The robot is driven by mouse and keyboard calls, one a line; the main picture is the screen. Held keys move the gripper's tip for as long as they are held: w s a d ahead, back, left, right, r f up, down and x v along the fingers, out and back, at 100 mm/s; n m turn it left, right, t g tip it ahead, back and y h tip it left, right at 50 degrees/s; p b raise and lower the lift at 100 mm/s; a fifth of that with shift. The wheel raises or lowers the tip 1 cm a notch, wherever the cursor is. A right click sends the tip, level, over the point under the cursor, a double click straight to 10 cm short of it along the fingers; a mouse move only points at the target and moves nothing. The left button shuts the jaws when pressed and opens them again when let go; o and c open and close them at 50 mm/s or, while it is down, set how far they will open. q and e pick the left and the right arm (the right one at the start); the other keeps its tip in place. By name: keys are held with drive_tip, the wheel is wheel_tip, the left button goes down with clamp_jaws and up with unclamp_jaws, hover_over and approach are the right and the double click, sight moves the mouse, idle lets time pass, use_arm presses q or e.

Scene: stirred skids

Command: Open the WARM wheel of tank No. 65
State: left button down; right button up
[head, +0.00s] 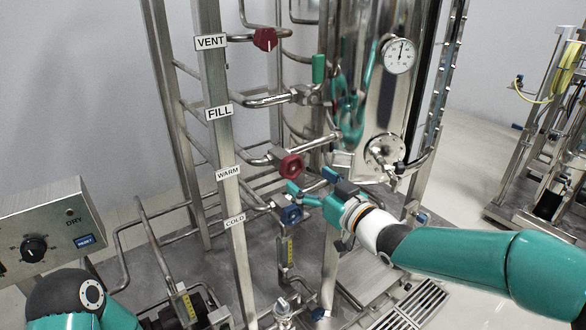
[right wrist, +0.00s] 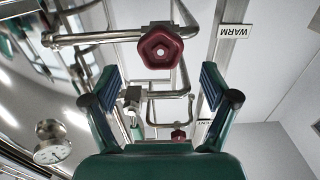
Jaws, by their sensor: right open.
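The dark red wheel (head: 290,165) sits on a pipe stub to the right of the WARM label (head: 228,173) in the head view. In the right wrist view the red five-lobed wheel (right wrist: 160,47) is face-on, near the upside-down WARM label (right wrist: 233,31). My right gripper (head: 312,181) is open just right of and below the red wheel. In the right wrist view its fingers (right wrist: 161,82) stand apart and empty, with the wheel centred between them but above the tips in the picture. My left gripper is out of view. No tank number is readable.
A blue wheel (head: 291,214) by the COLD label (head: 235,220) lies close below. A red VENT handle (head: 265,39) and a green FILL handle (head: 319,69) are higher. The tank (head: 362,100) with its gauge (head: 399,55) stands behind. A control box (head: 45,235) is at left.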

sight(294, 169)
drive_tip(key=x, duration=0.7)
drive_tip(key=c, duration=1.2)
